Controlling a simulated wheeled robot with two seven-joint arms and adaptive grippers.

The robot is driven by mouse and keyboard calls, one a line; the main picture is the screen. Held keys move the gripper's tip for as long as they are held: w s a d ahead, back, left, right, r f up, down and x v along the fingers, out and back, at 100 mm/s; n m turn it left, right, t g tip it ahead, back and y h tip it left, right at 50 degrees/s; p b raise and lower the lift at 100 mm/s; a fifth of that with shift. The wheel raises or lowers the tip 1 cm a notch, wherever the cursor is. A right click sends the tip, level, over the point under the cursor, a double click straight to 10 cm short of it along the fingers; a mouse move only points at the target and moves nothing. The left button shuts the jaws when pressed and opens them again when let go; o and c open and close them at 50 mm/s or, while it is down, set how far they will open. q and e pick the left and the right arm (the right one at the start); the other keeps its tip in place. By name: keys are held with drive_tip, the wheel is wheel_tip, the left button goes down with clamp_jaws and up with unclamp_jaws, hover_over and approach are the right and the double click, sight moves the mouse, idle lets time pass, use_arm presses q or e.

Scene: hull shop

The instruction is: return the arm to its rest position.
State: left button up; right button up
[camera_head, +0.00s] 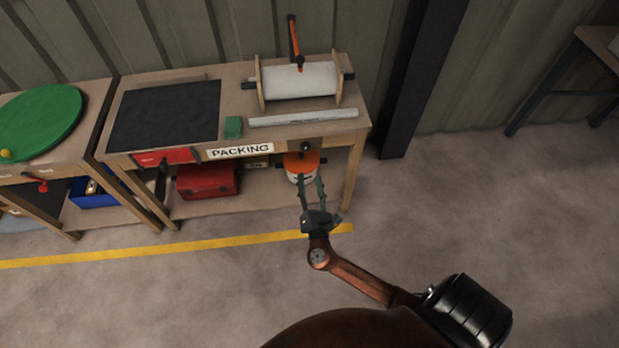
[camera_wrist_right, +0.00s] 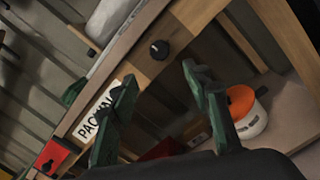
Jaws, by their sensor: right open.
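My right arm comes in from the bottom right in the head view. Its gripper (camera_head: 312,182) is open and empty, in front of the packing bench's (camera_head: 352,126) right part, below the bench top. The two green fingers also show in the right wrist view (camera_wrist_right: 158,85), spread apart with nothing between them. Past them are the bench front and a black knob (camera_wrist_right: 159,49). My left gripper is in neither view.
An orange-and-white container (camera_head: 292,160) and a red toolbox (camera_head: 207,181) sit on the lower shelf. A paper roll (camera_head: 300,80) stands on top. A dark post (camera_head: 408,90) rises right of the bench. Floor to the right is clear.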

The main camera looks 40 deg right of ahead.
idle(0.4)
